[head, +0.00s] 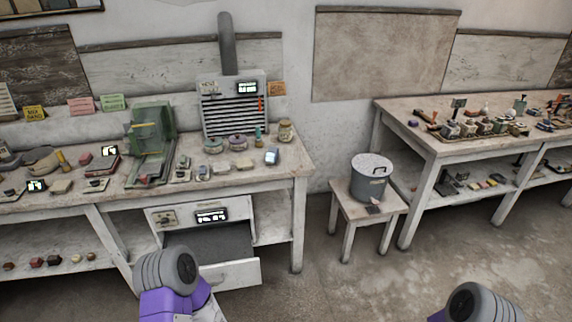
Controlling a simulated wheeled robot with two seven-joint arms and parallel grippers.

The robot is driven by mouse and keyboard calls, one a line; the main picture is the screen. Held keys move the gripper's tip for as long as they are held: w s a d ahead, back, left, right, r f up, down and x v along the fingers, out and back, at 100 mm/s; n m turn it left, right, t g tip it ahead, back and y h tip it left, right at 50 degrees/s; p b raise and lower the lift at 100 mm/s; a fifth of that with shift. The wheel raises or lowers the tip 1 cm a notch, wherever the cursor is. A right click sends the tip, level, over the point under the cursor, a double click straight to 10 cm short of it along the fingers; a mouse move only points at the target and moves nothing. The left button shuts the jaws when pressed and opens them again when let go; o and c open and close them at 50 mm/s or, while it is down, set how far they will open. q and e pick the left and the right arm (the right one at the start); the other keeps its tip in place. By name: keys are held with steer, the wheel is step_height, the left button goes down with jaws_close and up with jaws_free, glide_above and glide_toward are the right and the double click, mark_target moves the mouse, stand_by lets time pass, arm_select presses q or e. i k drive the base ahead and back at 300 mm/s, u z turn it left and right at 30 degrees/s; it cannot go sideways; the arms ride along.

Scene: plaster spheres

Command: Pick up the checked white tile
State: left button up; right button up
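I cannot single out a checked white tile at this size. Several small pale pieces lie on the left bench (285,172), among them a flat whitish block (62,187) near the front edge and another whitish piece (244,164) toward the right end. No check pattern can be made out on them. Two of my arm parts, grey and purple, show at the bottom edge, one left of centre and one at the right. Neither gripper's fingers show, so what they hold is hidden.
Below the left bench, a drawer (232,273) stands pulled out. A white stool (345,205) bears a grey pot (370,185). The crowded right bench (432,146) has a lower shelf with small items. The left bench also holds a green translucent device (152,140) and a slatted cabinet (232,108).

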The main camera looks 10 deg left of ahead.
mark_target(224, 166)
steer(key=z, duration=0.3)
steer(key=i, duration=2.4)
steer(key=u, duration=2)
